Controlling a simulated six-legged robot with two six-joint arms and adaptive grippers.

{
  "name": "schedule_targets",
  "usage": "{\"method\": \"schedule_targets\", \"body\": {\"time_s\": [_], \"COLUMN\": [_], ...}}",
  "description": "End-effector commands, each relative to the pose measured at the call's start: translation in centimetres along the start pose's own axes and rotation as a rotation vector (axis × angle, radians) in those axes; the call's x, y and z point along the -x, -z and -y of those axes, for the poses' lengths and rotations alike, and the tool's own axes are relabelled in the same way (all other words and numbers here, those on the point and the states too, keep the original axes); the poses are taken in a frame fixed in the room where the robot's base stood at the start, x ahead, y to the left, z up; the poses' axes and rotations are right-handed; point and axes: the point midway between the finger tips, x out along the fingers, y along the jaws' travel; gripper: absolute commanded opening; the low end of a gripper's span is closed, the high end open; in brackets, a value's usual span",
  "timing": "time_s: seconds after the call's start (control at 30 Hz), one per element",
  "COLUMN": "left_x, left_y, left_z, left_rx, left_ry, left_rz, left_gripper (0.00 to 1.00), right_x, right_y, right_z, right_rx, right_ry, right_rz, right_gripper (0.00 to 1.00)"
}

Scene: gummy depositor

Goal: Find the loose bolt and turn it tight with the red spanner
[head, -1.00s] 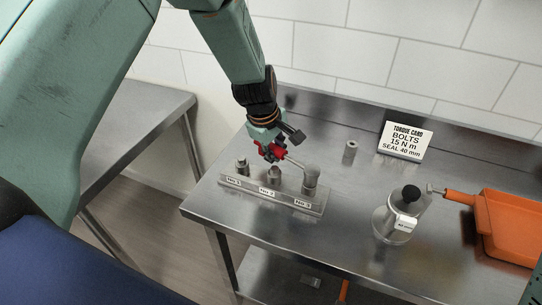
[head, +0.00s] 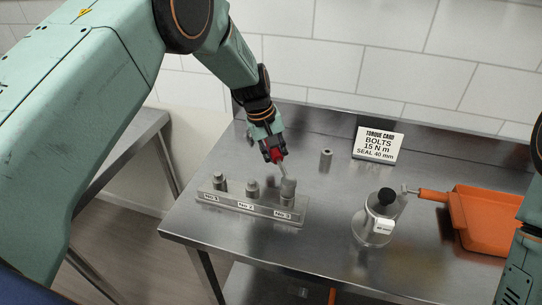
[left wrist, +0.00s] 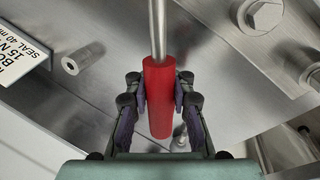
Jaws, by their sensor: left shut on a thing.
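A steel block (head: 250,208) on the table holds three upright bolts above tags No 1, No 2 and No 3. My left gripper (head: 272,153) is shut on the red handle of the spanner (head: 275,156), just behind the No 3 bolt (head: 287,200). The spanner's metal shaft runs down to a wide grey end at the top of this bolt. I cannot tell how fully it sits on it. In the left wrist view the red spanner (left wrist: 160,97) lies between both fingers, its far end out of frame. Two hex bolt heads show there at the right. My right gripper is out of view.
A torque card (head: 378,143) and a small grey cylinder (head: 326,159) stand behind the block. A metal canister with a black knob (head: 376,222) and an orange tray (head: 485,225) stand to the right. The table's front edge is clear.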

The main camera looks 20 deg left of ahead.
Motion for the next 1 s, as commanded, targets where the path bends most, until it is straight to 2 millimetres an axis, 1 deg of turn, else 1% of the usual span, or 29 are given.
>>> {"method": "schedule_targets", "body": {"time_s": [0.17, 0.7, 1.0], "left_x": [0.3, 2.4, 2.4], "left_y": [0.0, 0.0, -0.1], "left_z": [-0.1, -0.6, -0.5], "left_rx": [0.002, 0.005, 0.013], "left_ry": [-0.001, -0.001, -0.001], "left_rz": [-0.002, -0.002, -0.003], "left_gripper": [0.0, 0.0, 0.0], "right_x": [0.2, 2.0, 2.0], "right_y": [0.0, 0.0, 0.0], "right_z": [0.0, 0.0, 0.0], "right_rx": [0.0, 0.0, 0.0], "right_ry": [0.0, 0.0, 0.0], "right_rz": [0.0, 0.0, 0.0], "right_gripper": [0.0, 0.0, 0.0]}}
